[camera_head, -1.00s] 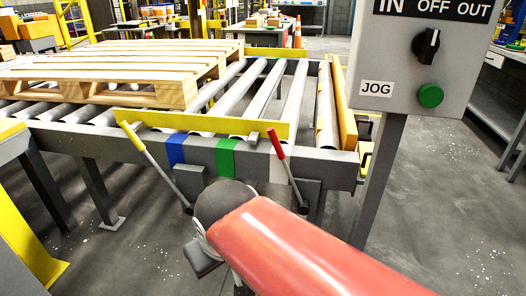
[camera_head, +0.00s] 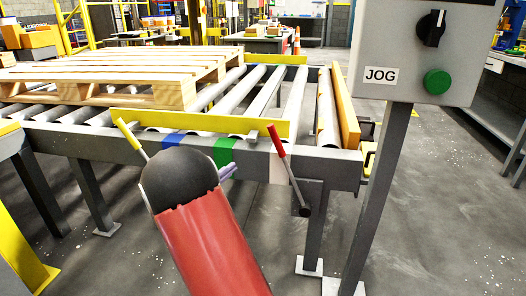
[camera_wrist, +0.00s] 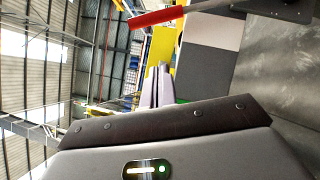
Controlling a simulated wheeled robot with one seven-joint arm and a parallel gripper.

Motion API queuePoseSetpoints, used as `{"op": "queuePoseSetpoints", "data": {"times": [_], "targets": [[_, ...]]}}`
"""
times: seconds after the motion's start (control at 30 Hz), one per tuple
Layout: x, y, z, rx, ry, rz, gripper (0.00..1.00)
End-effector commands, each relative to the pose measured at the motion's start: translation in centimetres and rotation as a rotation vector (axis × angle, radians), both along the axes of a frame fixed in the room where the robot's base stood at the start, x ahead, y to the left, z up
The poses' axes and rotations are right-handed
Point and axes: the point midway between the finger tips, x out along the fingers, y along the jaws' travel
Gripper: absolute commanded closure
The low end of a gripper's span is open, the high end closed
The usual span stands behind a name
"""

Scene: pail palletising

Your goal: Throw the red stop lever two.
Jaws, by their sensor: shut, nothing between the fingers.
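The red stop lever (camera_head: 277,141) is on the front rail of the roller conveyor, with its red grip up and leaning left of its dark pivot at the lower right. In the wrist view its red grip (camera_wrist: 158,17) crosses the top. My gripper (camera_head: 230,171) shows as a small pale tip past my arm, left of the lever and apart from it; my arm hides the rest. In the wrist view my gripper's fingers (camera_wrist: 159,86) are together and empty, below the red grip in the picture. A second lever with a yellow grip (camera_head: 129,134) stands further left, its lower part hidden by my arm.
A wooden pallet (camera_head: 120,75) lies on the rollers. A yellow stop bar (camera_head: 200,122) runs along the near side. A control box (camera_head: 415,60) on a grey post stands at the right. Blue, green and white bands mark the conveyor rail (camera_head: 335,165).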

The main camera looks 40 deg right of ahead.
Motion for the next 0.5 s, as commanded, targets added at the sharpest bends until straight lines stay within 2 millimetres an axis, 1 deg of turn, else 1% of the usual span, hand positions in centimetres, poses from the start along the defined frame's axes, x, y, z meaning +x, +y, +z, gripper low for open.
{"op": "queuePoseSetpoints", "data": {"times": [0.07,0.33,0.43,0.5], "targets": [[0.2,0.1,-0.1,-0.009,0.0,0.007,1.0],[0.2,0.0,0.0,-0.007,0.001,0.006,1.0],[0.2,-0.4,0.1,-0.007,0.001,0.004,1.0],[0.3,-1.2,0.2,-0.007,0.001,0.003,1.0]]}}
